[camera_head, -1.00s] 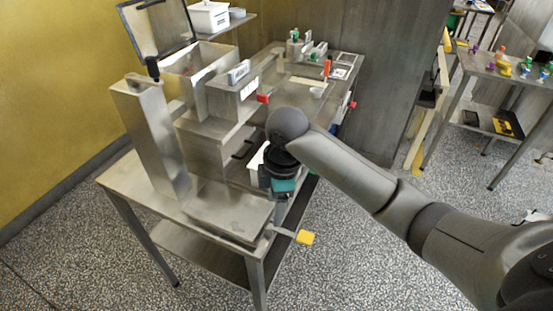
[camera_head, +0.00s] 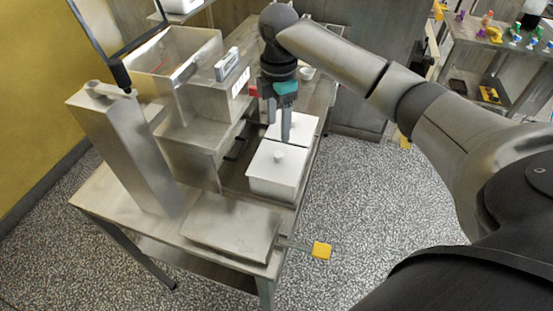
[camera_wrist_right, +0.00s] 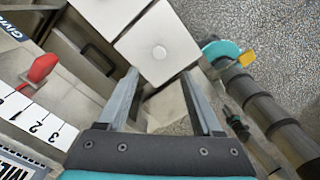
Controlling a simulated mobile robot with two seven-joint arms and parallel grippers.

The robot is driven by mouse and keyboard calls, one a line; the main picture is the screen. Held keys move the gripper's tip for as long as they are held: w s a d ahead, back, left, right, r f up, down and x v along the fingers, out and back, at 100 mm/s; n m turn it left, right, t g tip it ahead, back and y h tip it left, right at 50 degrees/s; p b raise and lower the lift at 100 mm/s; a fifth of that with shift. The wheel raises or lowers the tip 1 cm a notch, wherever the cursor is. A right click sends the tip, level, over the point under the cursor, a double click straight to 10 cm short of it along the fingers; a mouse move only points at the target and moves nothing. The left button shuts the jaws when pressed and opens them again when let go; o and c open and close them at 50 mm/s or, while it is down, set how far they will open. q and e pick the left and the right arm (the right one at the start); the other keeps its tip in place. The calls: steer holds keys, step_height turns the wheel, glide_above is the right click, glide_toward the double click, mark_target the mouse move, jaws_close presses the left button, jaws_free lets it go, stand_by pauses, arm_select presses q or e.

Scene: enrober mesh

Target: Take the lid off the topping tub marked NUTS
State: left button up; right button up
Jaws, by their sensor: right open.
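Two white square tubs stand side by side on the metal bench. The nearer tub (camera_head: 272,182) has a flat white lid (camera_head: 262,160) with a round knob (camera_head: 280,155). The farther tub (camera_head: 305,128) also has a white top, partly hidden by my right gripper. No NUTS marking is readable. My right gripper (camera_head: 279,130) points down over the tubs, open and empty. In the right wrist view, its fingers (camera_wrist_right: 160,78) are spread, with one lidded tub (camera_wrist_right: 172,36) just beyond their tips and the knob between their lines. My left gripper is not in view.
The steel machine with its tall column (camera_head: 125,145) stands left of the tubs. A flat metal plate (camera_head: 232,225) and a yellow-ended handle (camera_head: 321,250) are nearer. A red lever (camera_wrist_right: 42,67) shows in the wrist view. The floor at right is open.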

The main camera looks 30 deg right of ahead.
mark_target(278, 154)
step_height(278, 154, down, 3)
steer(key=shift+f, duration=1)
step_height(278, 154, down, 4)
steer(key=shift+r, duration=0.15)
steer(key=shift+f, duration=0.3)
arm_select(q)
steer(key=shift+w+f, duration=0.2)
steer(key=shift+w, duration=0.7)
arm_select(e)
steer(key=shift+w+f, duration=0.1)
jaws_close()
